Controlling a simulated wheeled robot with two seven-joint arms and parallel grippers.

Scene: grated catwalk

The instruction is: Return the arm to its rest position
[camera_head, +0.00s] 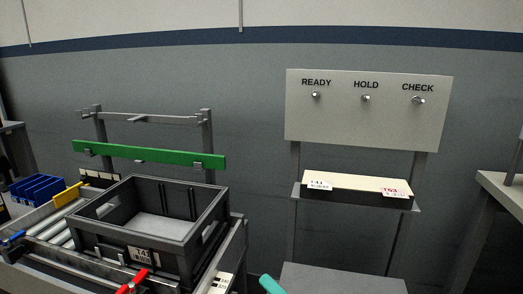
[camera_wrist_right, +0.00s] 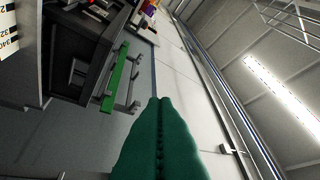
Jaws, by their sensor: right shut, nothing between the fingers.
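My right gripper (camera_head: 271,285) shows only as a teal tip at the bottom edge of the head view, just right of the crate. In the right wrist view its two green fingers (camera_wrist_right: 160,104) lie together, shut, with nothing between them. The rest of my right arm is out of the head view. My left gripper is in neither view.
A dark crate (camera_head: 205,232) with a label stands on a roller conveyor (camera_head: 52,228) at the left. A green bar (camera_head: 150,155) runs behind it. A board with READY, HOLD and CHECK pegs (camera_head: 368,117) stands above a labelled shelf (camera_head: 355,185). A table (camera_head: 503,188) is at the right.

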